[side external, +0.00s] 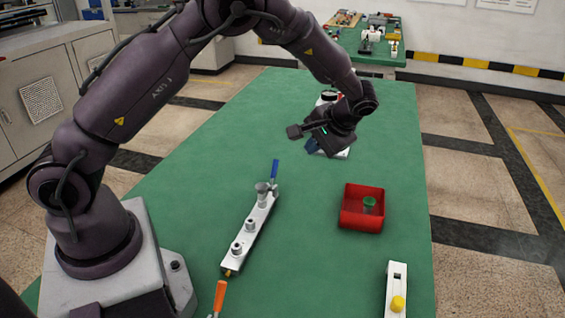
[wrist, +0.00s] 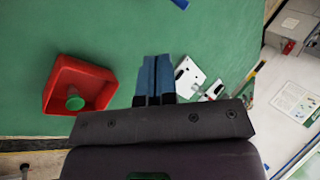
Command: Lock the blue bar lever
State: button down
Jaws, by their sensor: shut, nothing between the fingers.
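The blue bar lever (side external: 274,171) is at the far end of a pale metal bar fixture (side external: 236,254) on the green table. It points up and away from the bar in the side view; I cannot tell whether it is standing or lying flat. My gripper (side external: 311,146) is up and to the right of the lever, apart from it, over the table's far part. In the wrist view its blue fingers (wrist: 155,78) are together with nothing between them. A small blue piece (wrist: 180,3) at the top edge of the wrist view may be the lever.
A red bin (side external: 361,221) with a green piece inside stands right of the bar; the wrist view shows it too (wrist: 61,96). An orange lever (side external: 219,297) is at the bar's near end. A white fixture with a yellow knob (side external: 398,303) is near right. A white plate (wrist: 188,78) lies beyond my fingers.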

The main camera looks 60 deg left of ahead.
jog(key=shift+r+n, duration=0.15)
jog(key=shift+n, duration=0.15)
send_near(274, 169)
notch_tip(274, 169, down, 3)
jog(key=w, duration=0.1)
jog(key=shift+s+a+f, duration=0.2)
jog(key=shift+a+f, duration=0.2)
jog(key=shift+a, duration=0.25)
jog(key=shift+s+a+f, duration=0.2)
jog(key=shift+a+f, duration=0.2)
jog(key=shift+a, duration=0.2)
jog(key=shift+s+a+f, duration=0.2)
jog(key=shift+a+f, duration=0.2)
jog(key=shift+a, duration=0.25)
